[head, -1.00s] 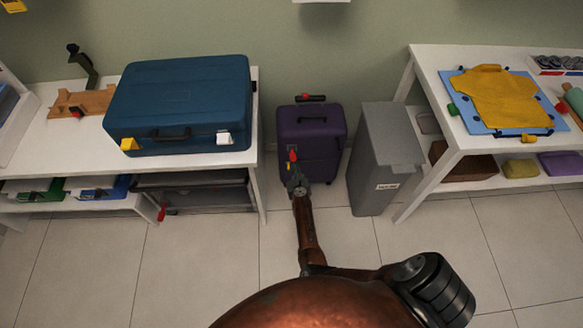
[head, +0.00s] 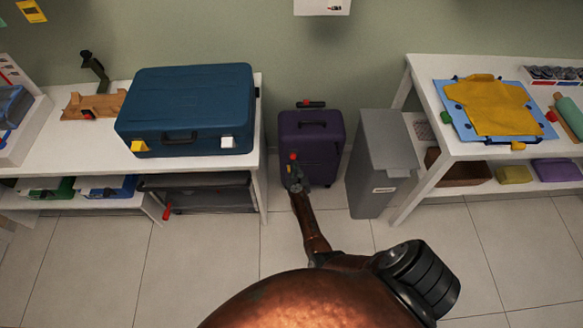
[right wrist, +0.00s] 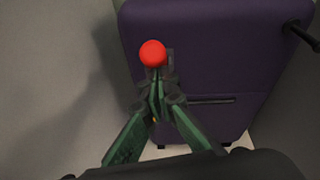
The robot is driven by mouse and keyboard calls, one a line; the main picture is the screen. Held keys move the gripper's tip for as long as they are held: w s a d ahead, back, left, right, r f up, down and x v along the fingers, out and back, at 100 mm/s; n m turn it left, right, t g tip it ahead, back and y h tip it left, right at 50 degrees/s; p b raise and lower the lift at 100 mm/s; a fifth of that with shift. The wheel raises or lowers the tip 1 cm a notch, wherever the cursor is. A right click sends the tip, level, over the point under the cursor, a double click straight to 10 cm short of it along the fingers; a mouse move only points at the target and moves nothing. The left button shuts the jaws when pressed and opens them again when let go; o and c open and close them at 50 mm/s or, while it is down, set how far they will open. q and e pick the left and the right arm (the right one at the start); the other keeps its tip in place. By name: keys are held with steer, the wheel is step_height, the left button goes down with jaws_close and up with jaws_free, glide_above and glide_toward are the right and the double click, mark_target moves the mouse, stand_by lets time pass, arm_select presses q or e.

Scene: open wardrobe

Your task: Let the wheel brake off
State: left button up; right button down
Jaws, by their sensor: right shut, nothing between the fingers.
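A purple suitcase (head: 324,153) stands upright on the floor between the left table and the grey bin. A red ball knob (head: 293,156) shows in front of its lower left part in the head view; it also shows in the right wrist view (right wrist: 152,53). This knob may belong to the wheel brake, but its lever is mostly hidden. My right gripper (head: 293,173) is shut and empty, its fingertips (right wrist: 157,84) just below the knob in the right wrist view. I cannot tell whether they touch it. My left gripper is not in view.
A grey bin (head: 376,155) stands close on the suitcase's right. A white table with a blue case (head: 190,105) is on its left. A white table with a yellow shirt (head: 490,104) is at the right. The tiled floor in front is clear.

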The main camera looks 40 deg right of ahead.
mark_target(295, 156)
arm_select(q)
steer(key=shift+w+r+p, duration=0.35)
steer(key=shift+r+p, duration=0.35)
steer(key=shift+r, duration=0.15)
arm_select(e)
steer(key=shift+w+d+r, duration=0.3)
steer(key=shift+w+r, duration=0.2)
steer(key=shift+r, duration=0.25)
steer(key=shift+w+d+r, duration=0.3)
steer(key=shift+w+r, duration=0.15)
steer(key=shift+r, duration=0.3)
